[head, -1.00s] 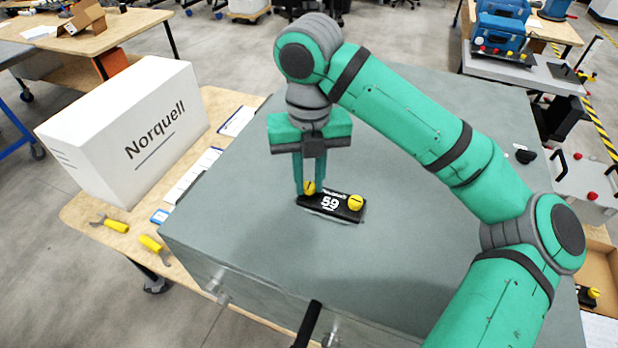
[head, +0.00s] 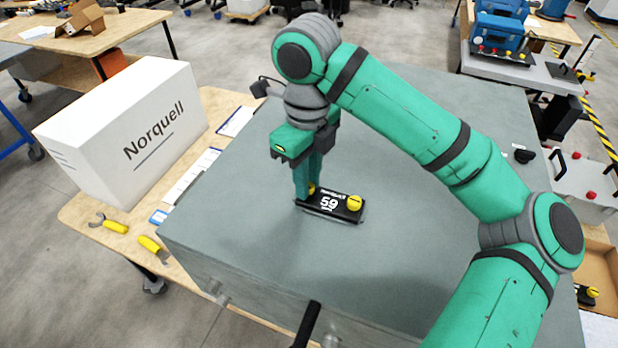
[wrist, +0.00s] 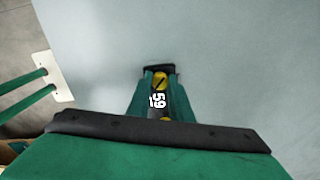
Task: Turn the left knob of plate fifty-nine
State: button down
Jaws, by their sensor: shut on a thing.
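The black plate marked 59 (head: 326,205) lies on the grey top of a large box-like unit. Its left yellow knob (head: 312,190) is partly hidden by my gripper's fingers. Its right yellow knob (head: 355,203) is in plain view and free. My gripper (head: 306,192) points down over the plate's left end and is shut on the left knob. In the wrist view, the held knob (wrist: 160,82) sits between the two green fingertips with a slanting dark line across it. The number 59 (wrist: 157,100) reads sideways there, and the other knob is mostly hidden.
The grey top (head: 250,220) around the plate is clear. A white Norquell box (head: 125,140) stands on the wooden table to the left, with yellow-handled tools (head: 113,226) in front. A black handle (head: 308,325) is on the unit's front.

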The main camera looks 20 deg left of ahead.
jog(key=shift+s+n, duration=0.1)
jog(key=shift+n, duration=0.2)
jog(key=c, duration=1.6)
grip_release()
jog(key=shift+o, duration=0.2)
jog(key=shift+w+r, duration=0.2)
jog(key=shift+r, duration=0.3)
notch_tip(320, 180, up, 10)
jog(key=shift+s, duration=0.2)
jog(key=shift+f, duration=0.15)
